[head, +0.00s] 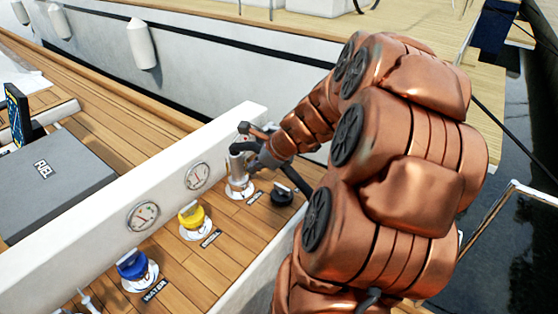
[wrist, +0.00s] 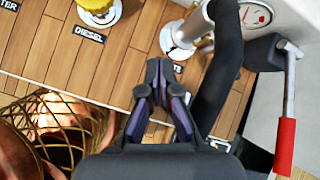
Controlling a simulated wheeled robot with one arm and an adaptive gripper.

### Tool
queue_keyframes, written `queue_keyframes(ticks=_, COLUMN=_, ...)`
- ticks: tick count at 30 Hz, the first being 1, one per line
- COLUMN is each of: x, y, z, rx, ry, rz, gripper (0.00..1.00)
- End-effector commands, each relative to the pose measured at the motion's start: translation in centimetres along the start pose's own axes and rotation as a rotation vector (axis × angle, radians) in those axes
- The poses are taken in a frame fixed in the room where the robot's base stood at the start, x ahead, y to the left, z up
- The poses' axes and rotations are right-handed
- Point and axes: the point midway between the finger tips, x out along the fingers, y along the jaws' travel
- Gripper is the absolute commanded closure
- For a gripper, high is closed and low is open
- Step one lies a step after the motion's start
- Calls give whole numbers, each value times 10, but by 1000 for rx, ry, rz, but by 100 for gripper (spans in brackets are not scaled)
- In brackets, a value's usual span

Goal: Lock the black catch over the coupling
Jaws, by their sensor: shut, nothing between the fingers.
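My gripper (wrist: 158,72) is shut and empty in the wrist view. Its dark fingertips are together above the wooden deck, left of a thick black hose (wrist: 222,75). In the head view the gripper (head: 268,160) is beside a metal standpipe (head: 237,165). The standpipe also shows in the wrist view (wrist: 190,28), rising from a white flange (wrist: 170,42), with the black hose in front of it. The coupling is partly hidden by the hose and gripper. I cannot clearly make out the black catch.
A metal lever with a red grip (wrist: 285,147) stands right of the hose.

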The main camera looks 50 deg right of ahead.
Motion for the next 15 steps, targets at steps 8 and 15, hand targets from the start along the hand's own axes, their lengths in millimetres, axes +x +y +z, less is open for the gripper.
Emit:
queue_keyframes(ticks=8, x=-15, y=-70, z=-84, rx=482, ry=-10, rz=-197, gripper=100)
queue_keyframes(ticks=15, x=-24, y=-90, z=-116, rx=649, ry=-17, rz=-265, gripper=100)
